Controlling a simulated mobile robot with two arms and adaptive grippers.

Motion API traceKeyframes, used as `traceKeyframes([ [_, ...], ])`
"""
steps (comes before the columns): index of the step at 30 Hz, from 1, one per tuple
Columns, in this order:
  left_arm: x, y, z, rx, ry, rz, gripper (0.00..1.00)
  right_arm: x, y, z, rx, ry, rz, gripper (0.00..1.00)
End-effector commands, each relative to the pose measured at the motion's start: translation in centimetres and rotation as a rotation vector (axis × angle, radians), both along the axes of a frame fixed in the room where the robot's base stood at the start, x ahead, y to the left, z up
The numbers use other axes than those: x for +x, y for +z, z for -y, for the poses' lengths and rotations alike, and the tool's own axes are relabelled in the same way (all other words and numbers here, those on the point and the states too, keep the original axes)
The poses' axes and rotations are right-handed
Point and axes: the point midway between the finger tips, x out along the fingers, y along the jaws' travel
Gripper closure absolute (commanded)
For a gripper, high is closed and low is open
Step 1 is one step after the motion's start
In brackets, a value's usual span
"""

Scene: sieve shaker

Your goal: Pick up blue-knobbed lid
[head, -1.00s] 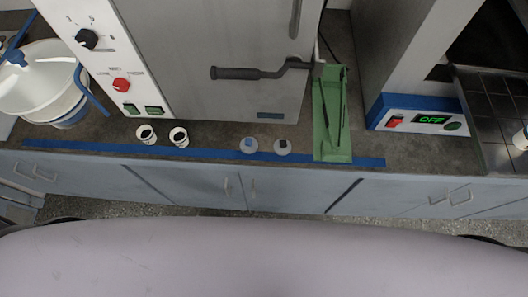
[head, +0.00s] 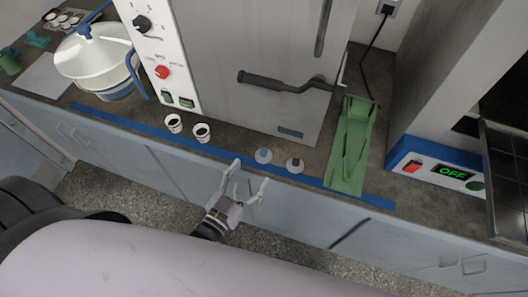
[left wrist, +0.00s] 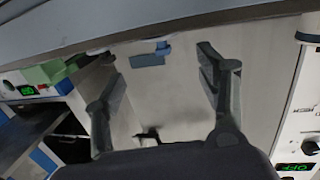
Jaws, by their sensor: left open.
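The small blue-knobbed lid (head: 263,156) is a pale disc with a blue knob, lying on the dark counter in front of the grey oven. A similar lid with a darker grey knob (head: 295,165) lies just to its right. My left gripper (head: 250,177) is open and empty, in front of the counter edge, apart from the lid and slightly left of it. In the left wrist view its two spread fingers (left wrist: 163,78) show with nothing between them. A small blue shape shows beyond them there; I cannot tell if it is the knob. My right gripper is not in view.
Two small white cups with dark insides (head: 188,128) stand left of the lids. A green tray (head: 347,172) stands to their right. The oven (head: 240,60) with its long handle is behind. A white lidded pot (head: 98,58) is at far left. Blue tape (head: 225,154) runs along the counter edge.

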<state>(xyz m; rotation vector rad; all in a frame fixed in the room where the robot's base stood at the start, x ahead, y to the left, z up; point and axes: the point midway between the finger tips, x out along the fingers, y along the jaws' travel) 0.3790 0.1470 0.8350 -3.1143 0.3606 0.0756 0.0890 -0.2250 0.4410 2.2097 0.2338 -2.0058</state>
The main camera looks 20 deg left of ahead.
Motion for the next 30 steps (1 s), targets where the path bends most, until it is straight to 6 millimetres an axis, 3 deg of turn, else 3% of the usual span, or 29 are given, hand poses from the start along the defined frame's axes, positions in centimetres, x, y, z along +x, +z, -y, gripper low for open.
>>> traceKeyframes([
  [3,2.2,0.1,0.5,-0.001,0.000,0.002,0.34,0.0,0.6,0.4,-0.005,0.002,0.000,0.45],
  [11,4.1,-0.1,0.9,0.000,0.000,-0.001,0.34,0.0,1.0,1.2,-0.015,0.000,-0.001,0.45],
  [21,8.5,-0.1,1.5,-0.002,0.000,-0.001,0.34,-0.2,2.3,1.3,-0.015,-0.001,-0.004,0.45],
  [30,8.9,-0.3,1.6,-0.001,0.000,-0.002,0.34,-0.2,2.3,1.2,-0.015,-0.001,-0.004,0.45],
])
